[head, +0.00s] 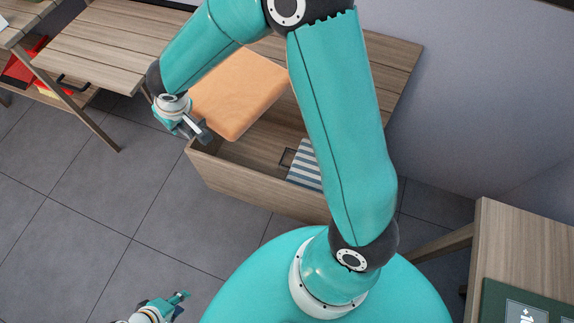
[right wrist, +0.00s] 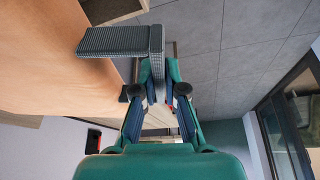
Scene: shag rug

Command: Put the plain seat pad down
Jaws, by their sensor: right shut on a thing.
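The plain seat pad (head: 240,93) is a flat orange-tan cushion, tilted above the open wooden storage bench (head: 255,190). My right gripper (head: 203,133) is shut on the pad's near-left edge. In the right wrist view the pad (right wrist: 45,60) fills the left side, with the right gripper's fingers (right wrist: 125,70) at its edge. From these frames I cannot tell whether the pad touches the bench. My left gripper (head: 178,302) is low at the bottom of the head view, well away from the pad, and its jaw opening is unclear.
A blue-and-white striped pad (head: 305,168) lies inside the bench, partly hidden by my right arm. A slatted wooden table (head: 105,45) stands at the upper left. Another wooden table (head: 515,245) with a dark green item (head: 520,305) is at lower right. Tiled floor (head: 90,220) lies clear at left.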

